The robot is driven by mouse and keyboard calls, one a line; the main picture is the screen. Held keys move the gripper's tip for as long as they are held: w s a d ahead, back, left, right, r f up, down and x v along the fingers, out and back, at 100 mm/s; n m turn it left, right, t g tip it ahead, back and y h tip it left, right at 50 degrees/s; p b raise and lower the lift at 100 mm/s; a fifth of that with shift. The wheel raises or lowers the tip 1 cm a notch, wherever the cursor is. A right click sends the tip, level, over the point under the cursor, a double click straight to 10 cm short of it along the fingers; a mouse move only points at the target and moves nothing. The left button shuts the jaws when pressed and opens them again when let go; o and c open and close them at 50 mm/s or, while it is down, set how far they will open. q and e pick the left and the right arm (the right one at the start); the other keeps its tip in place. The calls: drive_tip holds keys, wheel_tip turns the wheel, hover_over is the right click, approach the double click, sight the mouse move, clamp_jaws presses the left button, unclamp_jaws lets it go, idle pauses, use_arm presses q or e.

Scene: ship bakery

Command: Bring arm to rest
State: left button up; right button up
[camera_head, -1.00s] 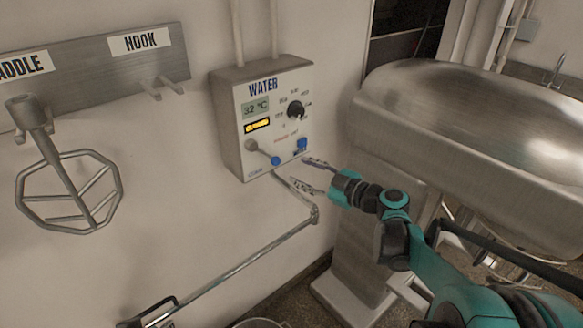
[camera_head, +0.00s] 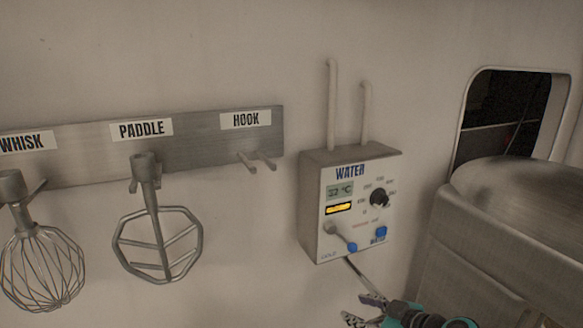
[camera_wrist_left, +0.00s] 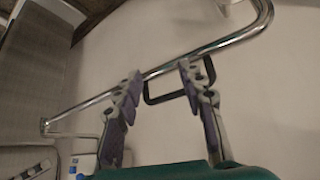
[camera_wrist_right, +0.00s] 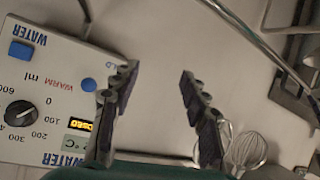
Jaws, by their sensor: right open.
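My right gripper (camera_head: 362,310) is at the bottom edge of the head view, below the water panel (camera_head: 312,212) and apart from it. Its jaws are open and empty, and the right wrist view shows the two fingers (camera_wrist_right: 158,76) spread with a gap between. Most of my right arm is below the picture. My left gripper is not in the head view; the left wrist view shows its fingers (camera_wrist_left: 161,75) apart with nothing held, in front of a metal pipe (camera_wrist_left: 220,42) and a dark handle frame (camera_wrist_left: 165,98).
A rack (camera_head: 208,134) with a whisk (camera_head: 42,265) and a paddle (camera_head: 156,245) hangs on the wall at left. Its hook pegs (camera_head: 257,163) are empty. A large metal machine (camera_head: 470,255) stands at right. Bare wall lies between paddle and panel.

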drive_tip(key=s+f+m+g+h+b, duration=0.1)
drive_tip(key=s+f+m+g+h, duration=0.2)
drive_tip(key=s+f+m+h, duration=0.3)
drive_tip(key=shift+s+d+f+m+h+b, duration=0.45)
drive_tip(key=shift+s+f+m, duration=1.5)
drive_tip(key=shift+s, duration=3.15)
drive_tip(key=shift+f+n, duration=0.55)
